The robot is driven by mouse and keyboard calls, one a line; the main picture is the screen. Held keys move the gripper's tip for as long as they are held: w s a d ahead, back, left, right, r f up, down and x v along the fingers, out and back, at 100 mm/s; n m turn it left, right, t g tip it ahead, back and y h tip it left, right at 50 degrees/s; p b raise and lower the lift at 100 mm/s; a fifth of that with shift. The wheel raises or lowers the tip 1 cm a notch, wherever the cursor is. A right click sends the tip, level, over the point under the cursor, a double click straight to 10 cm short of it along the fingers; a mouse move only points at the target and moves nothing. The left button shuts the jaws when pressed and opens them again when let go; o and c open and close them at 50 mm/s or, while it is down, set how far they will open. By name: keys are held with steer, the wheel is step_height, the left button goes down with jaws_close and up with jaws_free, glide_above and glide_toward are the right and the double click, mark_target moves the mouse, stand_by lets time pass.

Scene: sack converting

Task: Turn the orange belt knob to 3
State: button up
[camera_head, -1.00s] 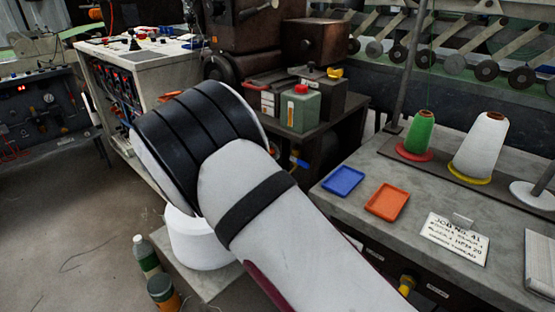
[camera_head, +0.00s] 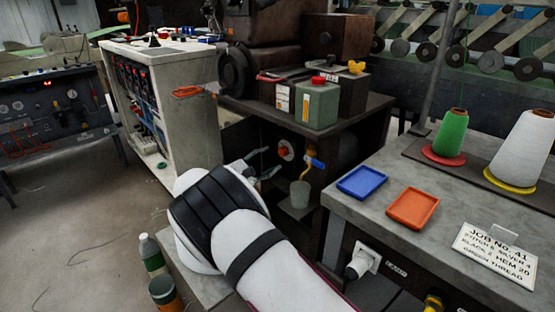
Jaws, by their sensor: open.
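A small round orange knob (camera_head: 285,151) sits on the dark front of the machine stand, at the middle of the view. It looks like the belt knob; no scale or number can be read on it. My gripper (camera_head: 267,162) is open and empty, with its fingers just left of the knob. A small gap seems to show between fingertips and knob, but I cannot tell the depth. My white and black arm hides the gripper's base and the area below it.
A blue-handled tap (camera_head: 316,163) with a yellow pipe is just right of the knob, above a grey cup (camera_head: 300,194). The grey table (camera_head: 350,212) with a blue tray (camera_head: 362,182) and orange tray (camera_head: 412,207) stands right. Floor is open at left.

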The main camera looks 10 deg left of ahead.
mark_target(281, 153)
steer(key=shift+b+x, duration=0.5)
steer(key=shift+x, duration=1.95)
jaws_close()
